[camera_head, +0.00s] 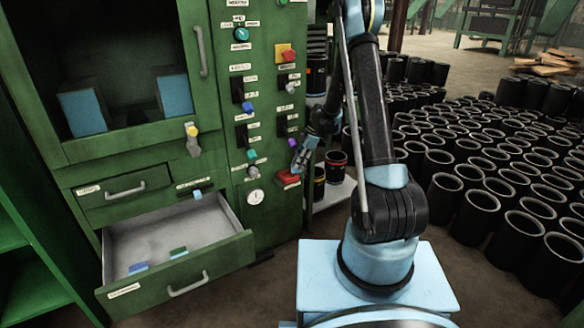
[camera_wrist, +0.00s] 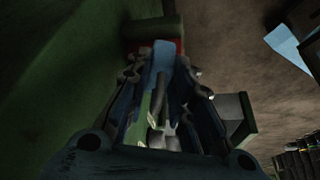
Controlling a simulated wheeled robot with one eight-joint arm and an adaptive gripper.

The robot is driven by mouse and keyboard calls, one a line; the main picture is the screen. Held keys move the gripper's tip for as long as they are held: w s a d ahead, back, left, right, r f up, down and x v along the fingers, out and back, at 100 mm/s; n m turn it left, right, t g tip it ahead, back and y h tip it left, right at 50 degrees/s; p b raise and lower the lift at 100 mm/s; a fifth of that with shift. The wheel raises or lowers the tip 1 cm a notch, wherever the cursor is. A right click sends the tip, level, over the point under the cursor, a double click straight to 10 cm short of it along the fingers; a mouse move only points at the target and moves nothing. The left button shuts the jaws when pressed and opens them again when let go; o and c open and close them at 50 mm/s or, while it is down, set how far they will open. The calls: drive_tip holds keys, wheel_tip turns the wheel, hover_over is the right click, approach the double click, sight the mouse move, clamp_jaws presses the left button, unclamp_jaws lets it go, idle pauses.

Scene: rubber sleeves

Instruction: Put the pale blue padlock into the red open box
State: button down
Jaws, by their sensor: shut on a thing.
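My gripper (camera_head: 302,156) is in front of the right side of the green cabinet in the head view. In the wrist view its fingers (camera_wrist: 163,70) are closed on the pale blue padlock (camera_wrist: 162,57), whose body shows between the fingertips. A grey curved part, seemingly its shackle, lies between the fingers. The red box (camera_head: 288,178) is fixed low on the cabinet front, just below and left of my gripper. It also shows as a red strip (camera_wrist: 132,46) beyond the fingertips in the wrist view. Its inside is hidden, and the padlock is too small to make out in the head view.
An open drawer (camera_head: 228,262) at lower left holds a small blue thing (camera_head: 138,267) and a green thing (camera_head: 178,252). A yellow-topped lock (camera_head: 191,130) hangs on the cabinet door. Knobs and switches crowd the panel. Many black sleeves (camera_head: 468,168) stand at right.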

sight(292, 165)
drive_tip(key=a, duration=0.2)
drive_tip(key=s+a+f, duration=0.1)
drive_tip(key=a, duration=0.1)
drive_tip(key=shift+d+f, duration=0.1)
drive_tip(key=shift+f, duration=0.6)
drive_tip(key=c, duration=1.4)
unclamp_jaws()
drive_tip(key=shift+r, duration=0.1)
drive_tip(key=shift+r, duration=0.25)
drive_tip(key=v, duration=1.2)
drive_tip(key=shift+w+d+r, duration=0.1)
drive_tip(key=shift+r, duration=0.15)
